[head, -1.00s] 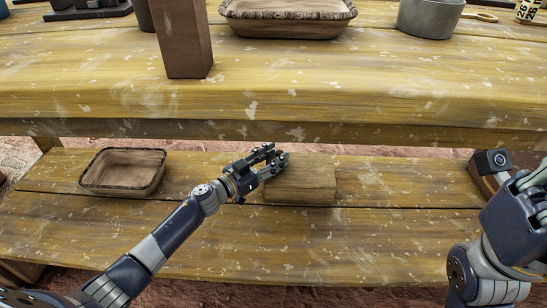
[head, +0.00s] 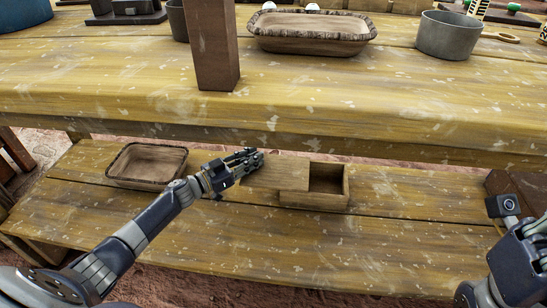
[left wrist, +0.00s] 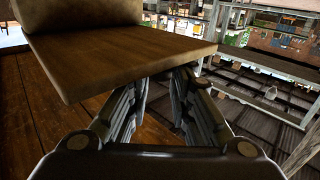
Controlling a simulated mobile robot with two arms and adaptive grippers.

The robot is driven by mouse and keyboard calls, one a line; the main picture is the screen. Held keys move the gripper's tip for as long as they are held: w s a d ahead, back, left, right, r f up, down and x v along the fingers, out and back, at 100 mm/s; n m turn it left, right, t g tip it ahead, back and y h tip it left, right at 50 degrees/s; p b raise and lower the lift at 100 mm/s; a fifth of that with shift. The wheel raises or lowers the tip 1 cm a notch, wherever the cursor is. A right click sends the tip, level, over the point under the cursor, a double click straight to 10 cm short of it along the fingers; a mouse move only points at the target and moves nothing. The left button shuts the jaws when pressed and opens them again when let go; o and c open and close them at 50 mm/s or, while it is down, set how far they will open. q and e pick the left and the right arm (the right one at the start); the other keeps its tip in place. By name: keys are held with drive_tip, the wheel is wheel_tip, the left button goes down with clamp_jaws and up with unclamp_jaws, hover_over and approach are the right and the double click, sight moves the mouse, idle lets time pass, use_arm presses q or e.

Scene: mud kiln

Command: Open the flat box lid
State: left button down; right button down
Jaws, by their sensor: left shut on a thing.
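The flat wooden box (head: 315,198) rests on the lower plank shelf. Its lid (head: 282,171) is shifted to the left, still over the left part of the box and jutting past its left side. The right part of the box is uncovered and shows a dark inside. My left gripper (head: 254,160) is shut on the lid's left edge. In the left wrist view the lid (left wrist: 120,52) is a flat brown board, with its near edge at the fingers (left wrist: 160,85). My right arm shows at the right edge of the head view; its fingers cannot be made out.
A shallow wooden tray (head: 146,165) stands left of the box on the lower shelf. The upper tabletop (head: 300,95) overhangs behind, with a brown block (head: 212,45), another tray (head: 312,45) and a grey pot (head: 446,35). The shelf right of the box is clear.

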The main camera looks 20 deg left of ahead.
use_arm(q)
drive_tip(key=a, duration=0.1)
drive_tip(key=s+a, duration=0.1)
drive_tip(key=a, duration=0.1)
drive_tip(key=shift+a, duration=0.3)
drive_tip(key=c, duration=1.4)
unclamp_jaws()
drive_tip(key=shift+c, duration=0.2)
drive_tip(key=v, duration=1.2)
drive_tip(key=shift+r, duration=0.15)
